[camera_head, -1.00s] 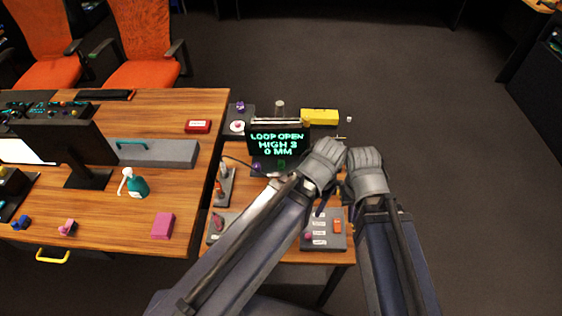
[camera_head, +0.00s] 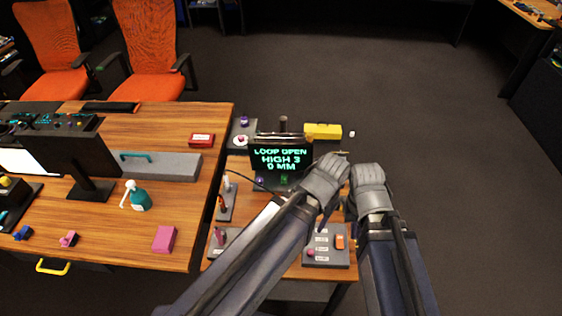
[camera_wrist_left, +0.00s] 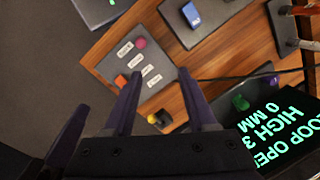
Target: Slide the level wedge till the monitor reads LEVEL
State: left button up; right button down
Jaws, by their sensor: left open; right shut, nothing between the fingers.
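The monitor (camera_head: 281,160) stands on the small wooden desk and reads LOOP OPEN, HIGH 3, 0 MM in green; it also shows at the right of the left wrist view (camera_wrist_left: 275,130). I cannot pick out the level wedge; my forearms cover part of the desk. My left gripper (camera_wrist_left: 160,75) is open over the desk, with nothing seen between its dark fingers. A yellow and black knob (camera_wrist_left: 157,118) shows beyond and between them. My right gripper (camera_head: 368,185) is beside the left one, right of the monitor; its fingertips are hidden in the head view.
A grey panel with white labels (camera_head: 325,258) lies at the desk's near right, with an orange switch (camera_head: 340,241) and a pink ball (camera_head: 310,252). A yellow box (camera_head: 323,131) is behind the monitor. A larger wooden desk (camera_head: 110,230) is at left. Open floor lies right.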

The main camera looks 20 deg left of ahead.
pick_arm(q)
jog(key=w+a+m+h, duration=0.3)
jog(key=w+a+m, duration=0.2)
jog(key=w+a, duration=0.45)
jog(key=m+t+h, duration=0.2)
jog(key=m+t, duration=0.1)
send_near(283, 177)
jog(key=shift+w+d+f+b, duration=0.15)
jog(key=shift+w+f+b, duration=0.25)
jog(key=shift+f+b, duration=0.1)
pick_arm(e)
jog(key=shift+f, duration=0.45)
jog(key=shift+f, duration=0.1)
pick_arm(q)
jog(key=shift+g, duration=0.3)
jog(key=b+x, duration=0.7)
jog(key=shift+d+f, duration=0.2)
jog(key=shift+f, duration=0.2)
pick_arm(e)
notch_tip(283, 177, down, 7)
jog(key=shift+f, duration=0.1)
pick_arm(q)
jog(key=shift+w, duration=0.1)
jog(key=shift+r, duration=0.1)
grip_shut()
